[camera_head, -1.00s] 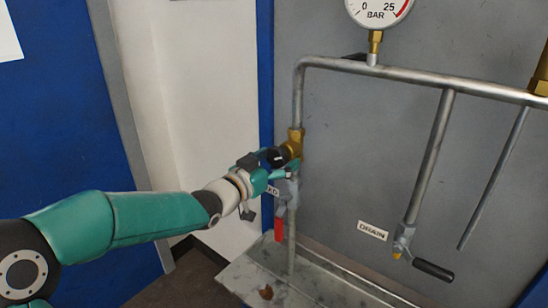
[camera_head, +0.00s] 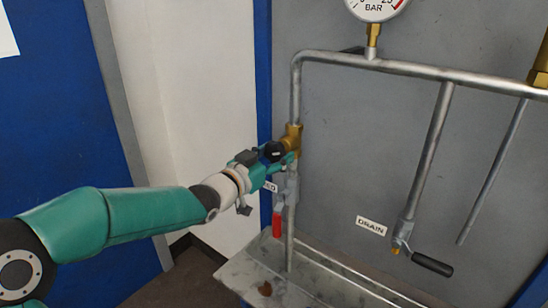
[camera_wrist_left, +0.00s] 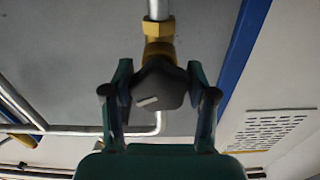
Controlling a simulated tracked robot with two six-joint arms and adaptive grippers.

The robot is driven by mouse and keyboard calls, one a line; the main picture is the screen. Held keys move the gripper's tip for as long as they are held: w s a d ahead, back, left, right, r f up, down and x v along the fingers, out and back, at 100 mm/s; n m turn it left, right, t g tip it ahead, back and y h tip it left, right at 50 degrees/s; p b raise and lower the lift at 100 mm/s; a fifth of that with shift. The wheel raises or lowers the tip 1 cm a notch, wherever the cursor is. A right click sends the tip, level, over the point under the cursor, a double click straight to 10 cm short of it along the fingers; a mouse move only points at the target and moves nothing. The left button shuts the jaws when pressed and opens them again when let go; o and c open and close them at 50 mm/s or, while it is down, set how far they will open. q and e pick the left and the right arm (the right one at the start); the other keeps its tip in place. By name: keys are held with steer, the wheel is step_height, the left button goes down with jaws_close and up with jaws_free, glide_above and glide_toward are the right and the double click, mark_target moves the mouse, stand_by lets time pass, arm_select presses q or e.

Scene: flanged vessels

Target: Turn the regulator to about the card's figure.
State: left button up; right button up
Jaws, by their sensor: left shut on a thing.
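The regulator is a black knob (camera_head: 274,151) with a pale mark on a brass body (camera_head: 291,141), on the left upright pipe. My left gripper (camera_head: 276,160) is shut on the knob. In the left wrist view the knob (camera_wrist_left: 158,86) sits between the two fingers of my left gripper (camera_wrist_left: 160,98), its pale mark slightly tilted. The pressure gauge (camera_head: 377,6), marked BAR, is cut off by the top edge, and its needle cannot be read. No card with a readable figure shows. My right gripper is out of view.
A red-handled valve (camera_head: 277,225) hangs just below the regulator, by a partly hidden label. A DRAIN label (camera_head: 371,225) and a black-handled drain valve (camera_head: 431,264) are at the right. A grey ledge (camera_head: 335,290) lies below. A white sheet (camera_head: 7,32) is cut off at far left.

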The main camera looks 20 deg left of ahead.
arm_select(q)
steer(key=m+b, duration=0.1)
steer(key=b, duration=0.1)
steer(key=m+b, duration=0.2)
steer(key=shift+a+f+m, duration=0.15)
steer(key=shift+f+m, duration=0.05)
steer(key=shift+m, duration=0.1)
steer(key=m+b, duration=0.1)
steer(key=m, duration=0.1)
steer(key=shift+r+m+b, duration=0.1)
steer(key=shift+m+b, duration=0.2)
steer(key=shift+w+r+m+b, duration=0.1)
steer(key=shift+m+b, duration=0.65)
steer(key=shift+m, duration=0.75)
steer(key=o, duration=1.1)
steer(key=shift+o, duration=0.2)
steer(key=shift+r, duration=0.1)
